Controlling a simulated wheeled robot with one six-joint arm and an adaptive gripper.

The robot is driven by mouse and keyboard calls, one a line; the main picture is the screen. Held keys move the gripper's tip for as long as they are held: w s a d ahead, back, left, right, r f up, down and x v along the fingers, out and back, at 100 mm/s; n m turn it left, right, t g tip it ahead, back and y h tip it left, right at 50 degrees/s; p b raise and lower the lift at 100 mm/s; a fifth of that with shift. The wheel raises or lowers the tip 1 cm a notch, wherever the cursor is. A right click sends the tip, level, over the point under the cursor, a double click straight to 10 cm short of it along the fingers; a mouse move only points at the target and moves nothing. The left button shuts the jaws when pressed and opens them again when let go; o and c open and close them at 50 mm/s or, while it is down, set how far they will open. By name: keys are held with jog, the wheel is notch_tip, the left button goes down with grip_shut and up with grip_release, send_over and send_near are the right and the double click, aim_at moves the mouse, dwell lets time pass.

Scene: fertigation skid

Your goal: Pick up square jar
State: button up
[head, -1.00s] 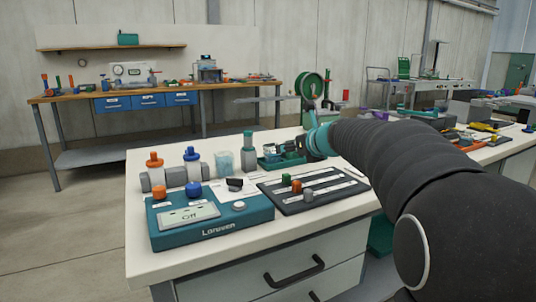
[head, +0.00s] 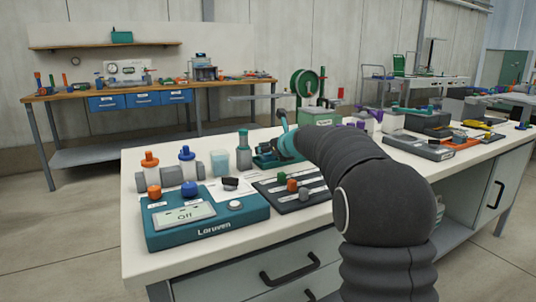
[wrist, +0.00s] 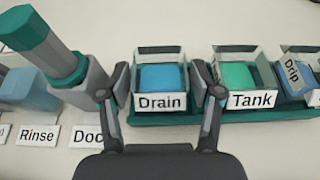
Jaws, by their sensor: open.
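The square jar looks to be the pale blue, see-through block (head: 221,163) on the white bench, left of a grey bottle with a teal cap (head: 244,152). My gripper (wrist: 160,78) is open and empty. Its fingers straddle the "Drain" bin in the picture, right of the jar; the left finger overlaps the grey bottle (wrist: 80,72). In the head view my gripper (head: 286,146) is over the teal tray, mostly hidden by my arm.
The teal tray (wrist: 185,119) holds clear bins labelled "Drain", "Tank" and "Drip". A teal "Loruven" unit (head: 208,220) stands at the bench front, with orange- and blue-capped bottles behind it. A dark board (head: 297,198) with small knobs lies beside it.

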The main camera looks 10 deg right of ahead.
jog(key=shift+w+a+f, duration=0.15)
jog(key=shift+w+f, duration=0.05)
jog(key=shift+w, duration=0.3)
jog(key=c, duration=1)
notch_tip(320, 180, up, 10)
jog(key=shift+p, duration=0.8)
